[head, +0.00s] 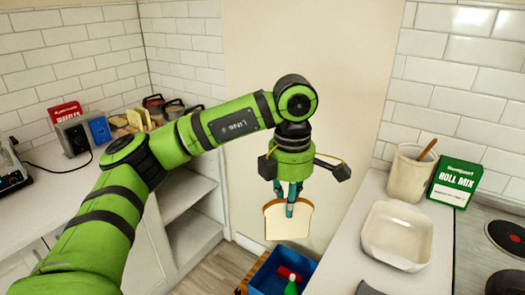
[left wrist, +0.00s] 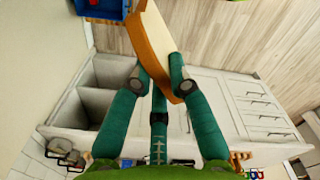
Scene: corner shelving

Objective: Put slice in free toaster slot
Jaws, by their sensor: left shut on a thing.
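My left gripper (head: 290,204) hangs with its fingers down and is shut on the bread slice (head: 288,222). The slice is pale with a brown crust and hangs upright over the gap between the counters. In the left wrist view the slice (left wrist: 160,52) shows edge-on between the green fingers of my left gripper (left wrist: 160,88). A dark and silver appliance (head: 10,168), perhaps the toaster, is cut off by the left edge of the head view; its slots cannot be made out. My right gripper is not clearly in view.
On the left counter stand a red box (head: 65,112), dark and blue items (head: 99,129) and several bread-like slices (head: 140,119). A blue crate (head: 262,282) stands below the held slice. The right counter holds a cream dish (head: 396,236), a crock (head: 409,178) and a green box (head: 454,182).

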